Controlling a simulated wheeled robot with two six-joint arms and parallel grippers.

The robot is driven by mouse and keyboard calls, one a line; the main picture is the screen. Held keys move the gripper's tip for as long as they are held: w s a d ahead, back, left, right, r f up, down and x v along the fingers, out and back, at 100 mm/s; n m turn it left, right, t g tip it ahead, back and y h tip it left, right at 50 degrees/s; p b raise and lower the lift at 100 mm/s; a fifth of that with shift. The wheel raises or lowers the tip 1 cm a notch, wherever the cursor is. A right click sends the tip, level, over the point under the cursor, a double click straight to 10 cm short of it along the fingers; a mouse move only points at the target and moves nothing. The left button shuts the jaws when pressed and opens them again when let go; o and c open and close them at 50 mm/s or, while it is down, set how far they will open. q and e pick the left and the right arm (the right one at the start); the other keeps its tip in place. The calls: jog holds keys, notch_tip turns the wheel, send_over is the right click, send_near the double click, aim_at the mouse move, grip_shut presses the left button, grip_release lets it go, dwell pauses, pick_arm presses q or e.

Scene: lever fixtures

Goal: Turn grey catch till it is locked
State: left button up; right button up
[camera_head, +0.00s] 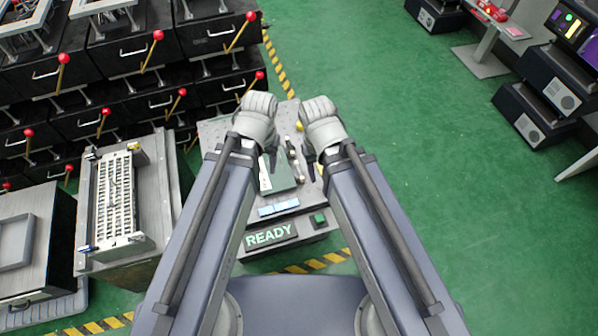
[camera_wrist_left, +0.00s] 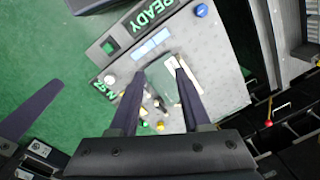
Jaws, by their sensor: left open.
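The console (camera_head: 314,222) with the lit READY sign (camera_head: 270,235) stands below my two arms. A dark green plate (camera_head: 282,177) lies on its top, with small grey metal parts (camera_head: 294,160) beside it. One of these may be the grey catch, but I cannot tell which. My left gripper (camera_wrist_left: 157,80) is open above the console. In the left wrist view its fingers stand either side of the plate (camera_wrist_left: 158,82), with several small parts near the left finger. No grip on anything shows. My right gripper (camera_head: 311,166) hangs at the console's right side, mostly hidden by its wrist.
A green button (camera_head: 318,219) and blue-white panels (camera_head: 278,207) sit on the console's front. A grey bench with a slotted rack (camera_head: 118,200) stands to the left. Black drawers with red-knobbed levers (camera_head: 158,36) fill the upper left. Green floor (camera_head: 430,170) is clear to the right.

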pick_arm(q)
jog(key=w+a+f+n+b, duration=0.1)
jog(key=w+a+f+b, duration=0.2)
jog(key=f+b, duration=0.65)
jog(key=n+b, duration=0.5)
jog(key=b, duration=0.2)
send_over(300, 171)
jog(key=shift+h, duration=0.4)
notch_tip(300, 171, down, 8)
jog(key=shift+f, duration=0.1)
notch_tip(300, 171, down, 8)
jog(key=b, duration=0.8)
jog(key=shift+s, duration=0.1)
pick_arm(e)
jog(key=f, duration=2.5)
jog(key=shift+w+f, duration=0.25)
jog(key=shift+w, duration=0.05)
pick_arm(q)
grip_shut()
